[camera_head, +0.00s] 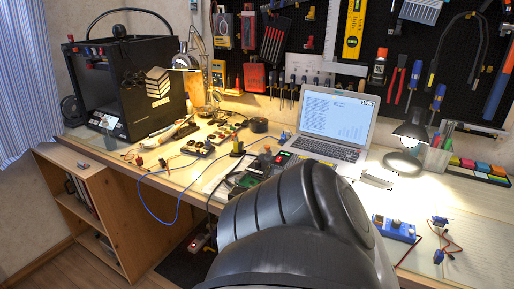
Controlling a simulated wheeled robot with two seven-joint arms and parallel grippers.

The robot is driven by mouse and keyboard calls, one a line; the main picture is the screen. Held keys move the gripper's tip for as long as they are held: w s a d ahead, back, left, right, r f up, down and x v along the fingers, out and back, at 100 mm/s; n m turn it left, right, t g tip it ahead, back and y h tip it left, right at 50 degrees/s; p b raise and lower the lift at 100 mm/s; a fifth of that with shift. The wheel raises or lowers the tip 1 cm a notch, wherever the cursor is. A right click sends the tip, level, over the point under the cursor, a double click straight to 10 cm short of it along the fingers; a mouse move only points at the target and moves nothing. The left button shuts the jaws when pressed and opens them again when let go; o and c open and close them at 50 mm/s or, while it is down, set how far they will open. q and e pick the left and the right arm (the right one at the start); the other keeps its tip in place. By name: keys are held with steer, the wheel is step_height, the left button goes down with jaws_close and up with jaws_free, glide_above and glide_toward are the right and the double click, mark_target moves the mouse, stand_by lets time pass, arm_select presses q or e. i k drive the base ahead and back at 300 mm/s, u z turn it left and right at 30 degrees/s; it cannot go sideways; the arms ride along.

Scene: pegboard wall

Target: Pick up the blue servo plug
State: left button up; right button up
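Two small blue servo pieces with dark red-brown leads lie on the bench at the lower right. One blue servo (439,221) is farther back and the other blue servo (438,257) is nearer the front. Their plugs are too small to tell apart from the leads. A large dark arm link of mine fills the lower middle and hides part of the bench. Neither gripper shows.
An open laptop (333,125) stands mid-bench, with a lamp (410,132) to its right. A 3D printer (127,88) stands at the left. Small electronics and a blue cable (150,211) spread over the left half. The front right bench is mostly clear around the servos.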

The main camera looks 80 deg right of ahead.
mark_target(439, 257)
steer(key=k, duration=1.85)
steer(key=z, duration=0.05)
